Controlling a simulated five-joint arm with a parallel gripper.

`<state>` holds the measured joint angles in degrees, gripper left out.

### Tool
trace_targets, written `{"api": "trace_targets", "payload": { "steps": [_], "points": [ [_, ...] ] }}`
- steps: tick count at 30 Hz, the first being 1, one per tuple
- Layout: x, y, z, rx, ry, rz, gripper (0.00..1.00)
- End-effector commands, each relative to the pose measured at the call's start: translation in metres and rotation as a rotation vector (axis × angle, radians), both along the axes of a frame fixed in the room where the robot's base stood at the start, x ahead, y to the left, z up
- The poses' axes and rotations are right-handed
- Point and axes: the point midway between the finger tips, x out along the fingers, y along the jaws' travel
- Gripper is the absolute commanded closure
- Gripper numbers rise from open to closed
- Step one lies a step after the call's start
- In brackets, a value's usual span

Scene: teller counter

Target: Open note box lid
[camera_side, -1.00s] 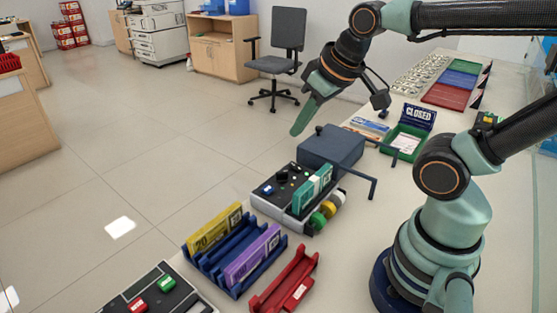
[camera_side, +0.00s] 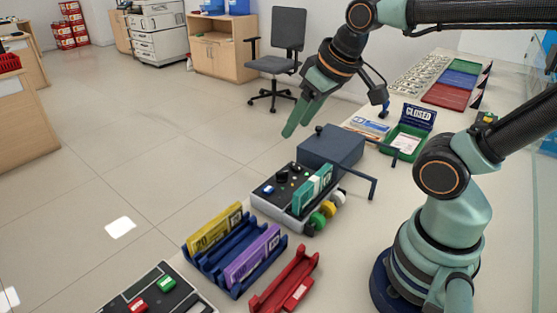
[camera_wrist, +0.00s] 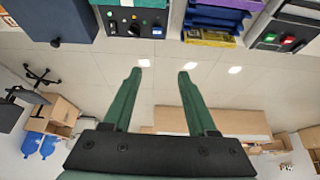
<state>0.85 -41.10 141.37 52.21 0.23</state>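The dark blue box (camera_side: 335,148), which I take as the note box, stands on the counter with its lid down and a small dark knob (camera_side: 318,129) at its left edge. Bent dark bars stick out on its right side. My gripper (camera_side: 295,129) is in the air to the left of the box, apart from it, fingers pointing down and left. In the wrist view my gripper (camera_wrist: 160,74) is open, with nothing between its two green fingers. The box (camera_wrist: 50,20) shows at the top left there, its knob (camera_wrist: 56,42) at the lower edge.
A device with knobs and a teal note pack (camera_side: 312,188) sits beside the box. Nearer are a blue rack (camera_side: 212,262) with yellow and purple packs and a red tray (camera_side: 287,283). A green tray (camera_side: 400,152) with a closed sign is behind. Open floor lies left of the counter.

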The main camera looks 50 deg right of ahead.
Motion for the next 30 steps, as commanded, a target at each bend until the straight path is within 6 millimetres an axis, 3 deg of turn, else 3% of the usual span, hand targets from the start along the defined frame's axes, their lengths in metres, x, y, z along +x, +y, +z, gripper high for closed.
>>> {"api": "trace_targets", "payload": {
  "steps": [5, 14, 22, 30],
  "points": [
    [0.026, -0.028, 0.015, 0.012, 0.068, -0.103, 0.41],
    [0.081, -0.105, 0.026, 0.057, 0.209, -0.334, 0.41],
    [0.115, -0.192, 0.006, 0.114, 0.331, -0.537, 0.41],
    [0.122, -0.269, -0.03, 0.172, 0.427, -0.704, 0.41]
  ]
}}
